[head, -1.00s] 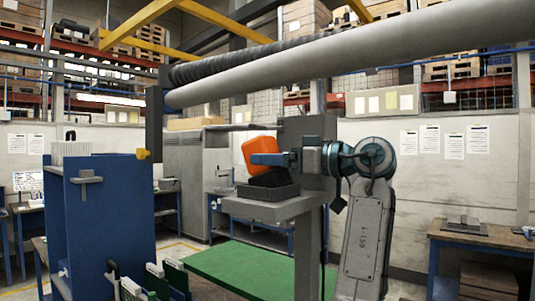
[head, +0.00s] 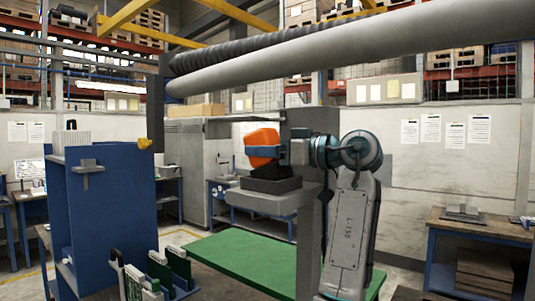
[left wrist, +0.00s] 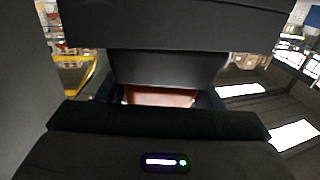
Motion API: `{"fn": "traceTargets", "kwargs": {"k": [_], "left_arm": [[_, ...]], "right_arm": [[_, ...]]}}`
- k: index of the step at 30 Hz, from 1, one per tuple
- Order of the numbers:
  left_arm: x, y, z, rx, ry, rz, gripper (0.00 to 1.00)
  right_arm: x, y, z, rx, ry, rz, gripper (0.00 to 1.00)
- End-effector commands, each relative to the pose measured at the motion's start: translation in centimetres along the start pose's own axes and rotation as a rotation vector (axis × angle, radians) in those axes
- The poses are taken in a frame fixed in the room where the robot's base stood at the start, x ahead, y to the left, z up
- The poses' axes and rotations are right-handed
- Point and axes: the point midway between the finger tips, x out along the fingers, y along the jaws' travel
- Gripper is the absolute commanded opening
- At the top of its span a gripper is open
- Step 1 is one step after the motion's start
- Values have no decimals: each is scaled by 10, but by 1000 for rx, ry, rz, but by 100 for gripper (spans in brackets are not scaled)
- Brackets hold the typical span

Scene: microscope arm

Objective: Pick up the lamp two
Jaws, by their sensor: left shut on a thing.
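An orange block-shaped thing with a black lower part (head: 263,137), which I take to be the lamp, is at a grey tray (head: 258,197) on a bracket. My left gripper (head: 264,151) is shut on its orange part, with a bluish finger across its near side. The black part is at the tray's top; I cannot tell whether it touches. In the left wrist view, dark parts fill most of the picture and a reddish-brown strip (left wrist: 160,97) shows between them. My right gripper is not in view.
A grey post (head: 306,240) stands close beside my left arm. A thick grey pipe (head: 350,50) crosses above. A blue cabinet (head: 110,215) and a rack of green boards (head: 160,270) stand at left.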

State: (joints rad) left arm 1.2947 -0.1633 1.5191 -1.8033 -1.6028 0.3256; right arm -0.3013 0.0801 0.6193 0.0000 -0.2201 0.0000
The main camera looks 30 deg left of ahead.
Motion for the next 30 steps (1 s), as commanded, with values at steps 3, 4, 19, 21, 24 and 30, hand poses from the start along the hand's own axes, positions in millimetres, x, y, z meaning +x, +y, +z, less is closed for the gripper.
{"fn": "traceTargets", "kwargs": {"k": [3, 4, 19, 21, 24, 30], "left_arm": [[-3, 0, -2, -1, 0, 1, 26], [-4, 0, -3, -1, 0, 1, 26], [-80, 0, -46, -1, 2, 4, 26], [-96, -1, -54, -2, 2, 3, 26], [-114, -1, -65, 0, 2, 2, 26], [-133, 0, -77, 0, 2, 1, 26]], "right_arm": [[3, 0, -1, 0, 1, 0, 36], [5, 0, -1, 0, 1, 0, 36], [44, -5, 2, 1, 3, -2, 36], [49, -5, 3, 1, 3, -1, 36], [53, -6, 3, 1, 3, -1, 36], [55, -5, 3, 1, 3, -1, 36]]}}
